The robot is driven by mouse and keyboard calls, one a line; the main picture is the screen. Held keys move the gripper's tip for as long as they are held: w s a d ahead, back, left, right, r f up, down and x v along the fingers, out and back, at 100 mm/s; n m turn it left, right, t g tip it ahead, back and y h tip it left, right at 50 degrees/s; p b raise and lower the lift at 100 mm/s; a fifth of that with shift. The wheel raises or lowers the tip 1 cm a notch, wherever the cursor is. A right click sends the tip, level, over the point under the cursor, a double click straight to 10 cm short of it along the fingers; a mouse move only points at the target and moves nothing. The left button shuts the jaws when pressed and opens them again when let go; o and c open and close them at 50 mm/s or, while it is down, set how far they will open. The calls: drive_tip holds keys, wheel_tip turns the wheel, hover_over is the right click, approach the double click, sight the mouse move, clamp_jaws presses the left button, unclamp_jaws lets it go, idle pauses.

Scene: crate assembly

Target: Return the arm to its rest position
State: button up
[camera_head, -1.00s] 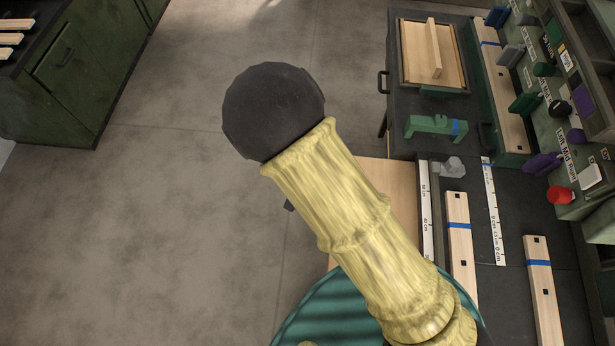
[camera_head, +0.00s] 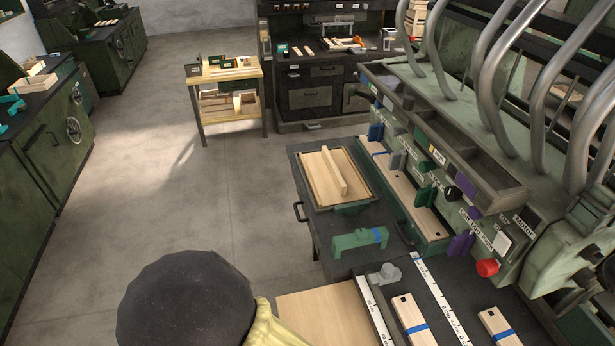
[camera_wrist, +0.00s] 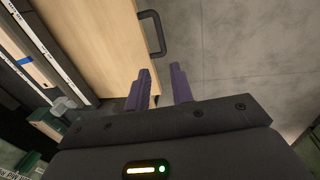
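My gripper (camera_wrist: 162,72) shows in the wrist view with its two purple fingers apart and nothing visible between them. It hangs near the edge of a light wooden panel (camera_wrist: 95,40) and a dark handle (camera_wrist: 153,34), with grey floor to the right. The head view does not show my gripper. It shows my arm's dark rounded joint and a bit of yellow sleeve at the bottom, beside the same kind of wooden panel (camera_head: 325,318) on the bench.
The dark workbench (camera_head: 300,165) holds a wood-bottomed tray (camera_head: 316,186), a green bracket (camera_head: 360,241), a ruler (camera_head: 440,298) and boards with blue bands (camera_head: 411,318). A red button (camera_head: 487,268) sits on the console. A small wooden table (camera_head: 225,74) stands behind. Floor at left is clear.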

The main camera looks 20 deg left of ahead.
drive_tip(key=w+d+r+m+y, duration=0.1)
drive_tip(key=w+d+r+m, duration=0.1)
drive_tip(key=w+d+r, duration=0.5)
drive_tip(key=w+d+r+m+y, duration=0.1)
drive_tip(key=w+d+r, duration=0.1)
drive_tip(key=w+d, duration=0.6)
drive_tip(key=s+d+r+m, duration=0.1)
drive_tip(key=d+r, duration=0.2)
drive_tip(key=d, duration=0.8)
drive_tip(key=s+d+r+m+t, duration=0.1)
drive_tip(key=s+d+r+m, duration=0.1)
drive_tip(key=d, duration=0.9)
drive_tip(key=shift+s+d+r+t, duration=0.2)
drive_tip(key=shift+r+t, duration=0.1)
drive_tip(key=shift+r, duration=0.45)
drive_tip(key=shift+w+a, duration=0.1)
